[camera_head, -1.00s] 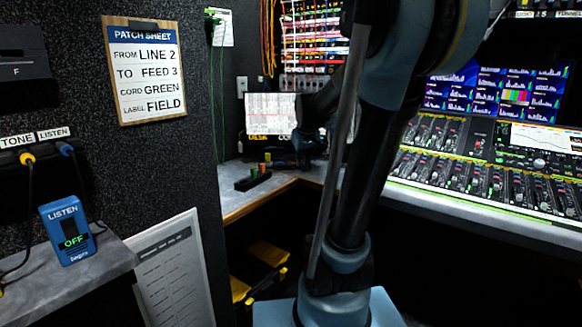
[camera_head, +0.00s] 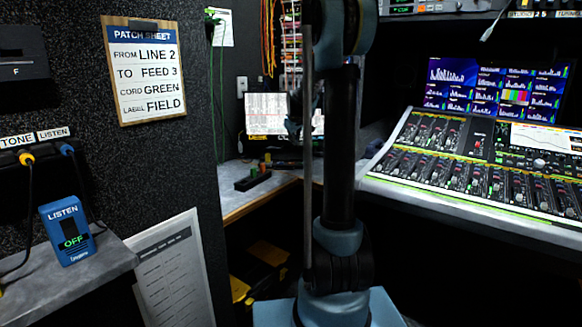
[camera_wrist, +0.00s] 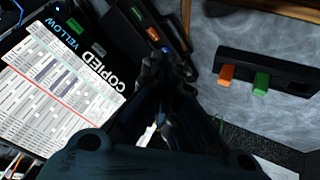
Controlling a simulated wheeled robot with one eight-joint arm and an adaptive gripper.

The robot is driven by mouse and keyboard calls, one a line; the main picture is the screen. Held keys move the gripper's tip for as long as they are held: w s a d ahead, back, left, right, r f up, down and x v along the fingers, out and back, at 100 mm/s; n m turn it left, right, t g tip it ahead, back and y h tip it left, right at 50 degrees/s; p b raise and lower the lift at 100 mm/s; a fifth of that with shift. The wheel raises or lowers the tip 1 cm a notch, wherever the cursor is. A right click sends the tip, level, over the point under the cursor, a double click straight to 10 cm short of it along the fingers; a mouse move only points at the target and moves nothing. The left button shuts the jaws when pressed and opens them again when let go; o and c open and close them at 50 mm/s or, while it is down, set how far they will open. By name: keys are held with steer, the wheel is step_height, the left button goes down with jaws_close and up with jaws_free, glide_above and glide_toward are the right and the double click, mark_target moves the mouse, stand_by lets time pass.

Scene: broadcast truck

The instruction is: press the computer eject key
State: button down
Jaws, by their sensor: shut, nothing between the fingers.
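The computer screen (camera_head: 266,114) stands on the back counter in the head view, showing a white table with coloured lines. Contact cannot be told. In the head view my arm hides most of the gripper.
A black block (camera_head: 246,183) with orange and green pieces lies on the counter; it also shows in the wrist view (camera_wrist: 300,75). A mixing desk (camera_head: 470,165) stands right. A patch sheet (camera_head: 146,70) hangs left. A yellow-and-black case (camera_head: 262,270) is below the counter.

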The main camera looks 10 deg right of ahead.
steer(key=n+t, duration=0.2)
glide_above(289, 160)
steer(key=s, duration=0.3)
step_height(289, 160, down, 4)
steer(key=shift+w+f, duration=0.15)
steer(key=shift+f, duration=0.1)
steer(key=shift+f, duration=4.4)
steer(key=shift+f, duration=0.7)
steer(key=shift+r, duration=0.8)
steer(key=shift+r, duration=2.5)
